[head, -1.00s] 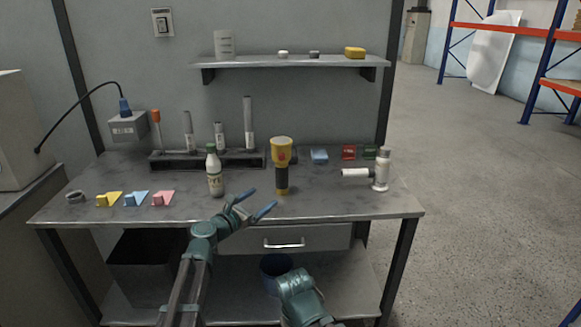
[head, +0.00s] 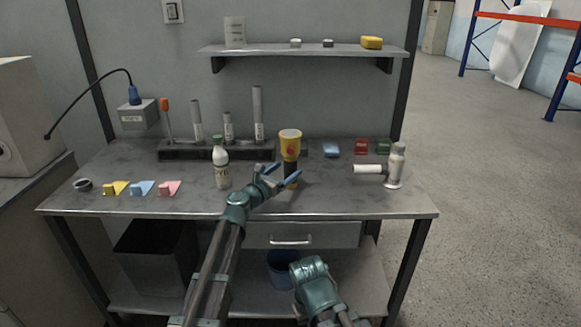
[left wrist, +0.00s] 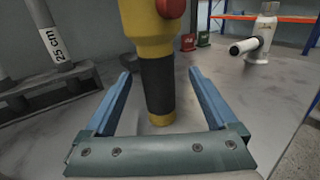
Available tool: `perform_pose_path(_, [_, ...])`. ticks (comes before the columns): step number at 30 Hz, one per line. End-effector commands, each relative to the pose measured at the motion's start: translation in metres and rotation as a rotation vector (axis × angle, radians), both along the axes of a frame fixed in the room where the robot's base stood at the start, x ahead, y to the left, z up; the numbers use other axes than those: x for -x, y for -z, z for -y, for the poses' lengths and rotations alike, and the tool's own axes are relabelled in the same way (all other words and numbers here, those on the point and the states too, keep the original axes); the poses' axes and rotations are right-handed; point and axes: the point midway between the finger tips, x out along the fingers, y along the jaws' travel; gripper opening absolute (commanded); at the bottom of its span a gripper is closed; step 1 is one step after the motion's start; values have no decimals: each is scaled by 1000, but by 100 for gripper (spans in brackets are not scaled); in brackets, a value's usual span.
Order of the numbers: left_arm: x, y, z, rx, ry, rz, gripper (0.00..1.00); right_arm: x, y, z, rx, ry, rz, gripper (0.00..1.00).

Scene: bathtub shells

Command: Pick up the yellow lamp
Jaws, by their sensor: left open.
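The yellow lamp (head: 290,143) stands upright on the workbench, with a wide yellow head on top, a red button and a black grip below. In the left wrist view the lamp (left wrist: 157,85) shows its black grip and yellow foot; the top is cut off. My left gripper (head: 278,173) is open at the lamp's lower part. In the left wrist view the blue fingers of the gripper (left wrist: 160,90) lie on either side of the black grip, with gaps on both sides. My right arm shows low in the head view, but its fingers cannot be made out.
A white bottle with a green cap (head: 221,165) stands left of the lamp. A white pipe fitting (head: 395,166) is to the right. A rack (head: 205,152) with tubes and a blue block (head: 331,149) sit behind. The bench front (head: 330,203) is clear.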

Motion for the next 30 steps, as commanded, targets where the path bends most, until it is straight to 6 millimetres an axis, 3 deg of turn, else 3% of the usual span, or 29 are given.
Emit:
perform_pose_path(3, [-14, 0, 9, 0, 0, 0, 92, 0, 0, 0, 0, 0, 0, 0])
perform_pose_path(11, [-19, 0, 12, 0, 0, 0, 92, 0, 0, 0, 0, 0, 0, 0])
perform_pose_path(21, [-58, -1, 34, 0, 0, 0, 92, 0, -1, 0, 0, 0, 0, 0])
perform_pose_path(29, [-59, 0, 36, 0, -1, 0, 92, 0, -1, 0, 0, 0, 0, 0])
perform_pose_path(30, [-59, 0, 36, 0, -1, 0, 84, 0, -1, 0, 0, 0, 0, 0])
